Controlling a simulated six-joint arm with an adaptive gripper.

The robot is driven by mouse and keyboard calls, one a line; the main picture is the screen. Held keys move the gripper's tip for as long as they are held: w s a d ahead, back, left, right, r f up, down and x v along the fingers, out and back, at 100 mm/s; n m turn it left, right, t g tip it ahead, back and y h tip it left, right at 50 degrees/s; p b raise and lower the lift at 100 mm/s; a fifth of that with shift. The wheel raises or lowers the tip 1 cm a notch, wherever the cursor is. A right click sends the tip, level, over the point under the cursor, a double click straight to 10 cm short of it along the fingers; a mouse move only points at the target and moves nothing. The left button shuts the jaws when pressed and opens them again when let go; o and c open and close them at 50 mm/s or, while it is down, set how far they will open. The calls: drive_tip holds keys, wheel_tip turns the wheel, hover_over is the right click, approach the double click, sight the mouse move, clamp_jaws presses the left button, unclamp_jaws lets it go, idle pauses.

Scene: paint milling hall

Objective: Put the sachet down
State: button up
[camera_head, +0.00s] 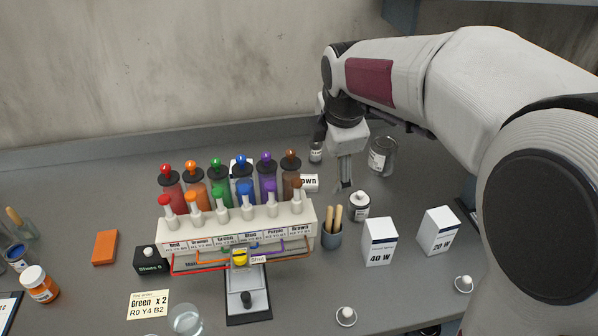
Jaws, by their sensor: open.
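My gripper (345,186) points down over the back of the bench, right of the rack of coloured bottles. Its fingers are seen nearly edge-on, and nothing shows held between them. I cannot make out a sachet for sure. A white label reading "OWN" (309,183), partly hidden by the rack's brown bottle, lies left of my gripper. A flat orange block (105,247) lies on the bench at the left.
The bottle rack (306,232) stands mid-bench. White boxes marked 40 W (379,243) and 20 W (438,232) stand at right.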

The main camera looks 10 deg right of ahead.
drive_tip(key=w+f+n, duration=0.6)
drive_tip(key=w+n, duration=0.1)
drive_tip(key=w, duration=0.3)
drive_tip(key=n, duration=0.7)
approach(304, 177)
drive_tip(key=shift+w+d+f+n, duration=0.2)
drive_tip(key=shift+w+d+n, duration=0.15)
drive_tip(key=shift+n, duration=0.15)
drive_tip(key=shift+f, duration=0.1)
drive_tip(key=shift+x, duration=1.25)
drive_tip(key=shift+s+a+x, duration=0.1)
drive_tip(key=shift+a+x, duration=0.05)
drive_tip(key=shift+x, duration=1.15)
drive_tip(key=shift+s+a+x, duration=0.1)
drive_tip(key=shift+a+x, duration=0.05)
drive_tip(key=shift+x, duration=1.15)
drive_tip(key=shift+f, duration=0.15)
